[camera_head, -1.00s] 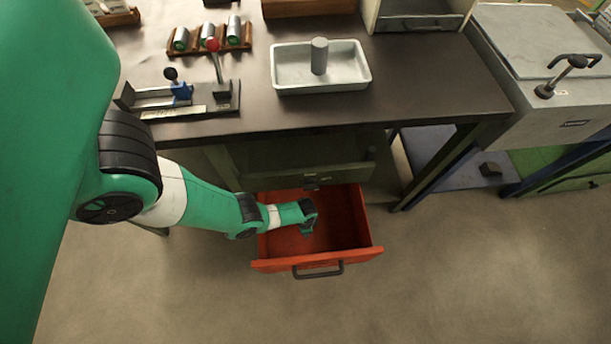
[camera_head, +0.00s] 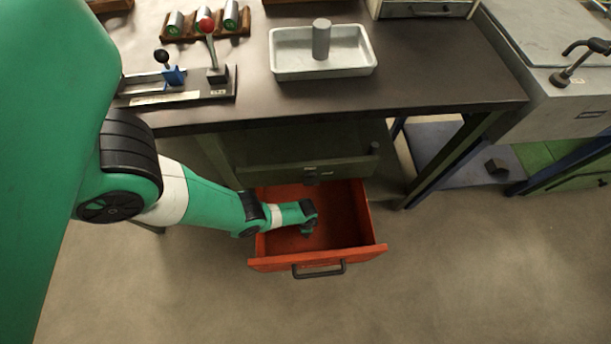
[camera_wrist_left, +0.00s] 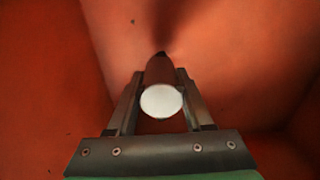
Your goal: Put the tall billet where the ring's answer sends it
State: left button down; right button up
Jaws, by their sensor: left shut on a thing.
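My left gripper (camera_head: 308,224) reaches down into the open red drawer (camera_head: 318,258) in the head view. In the left wrist view, the gripper (camera_wrist_left: 161,75) is shut on a cylindrical billet (camera_wrist_left: 161,101) with a pale round end facing the camera. The billet is inside the drawer; I cannot tell if it touches the drawer floor. The arm hides it in the head view. Another grey cylinder (camera_head: 321,38) stands upright in the white tray (camera_head: 283,71) on the bench. My right gripper is not in view.
A wooden rack (camera_head: 237,33) holds several short metal cylinders with green ends. A fixture with a red-knobbed lever (camera_head: 206,26) and blue slide (camera_head: 174,76) stands at the bench's front left. A grey cabinet (camera_head: 550,105) stands right.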

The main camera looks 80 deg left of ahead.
pick_arm(q)
jog(key=shift+f, duration=0.3)
jog(key=shift+w, duration=0.1)
jog(key=shift+c, duration=1.5)
grip_release()
jog(key=shift+r, duration=0.15)
notch_tip(320, 180, up, 13)
jog(key=p, duration=1.1)
jog(key=shift+p, duration=0.3)
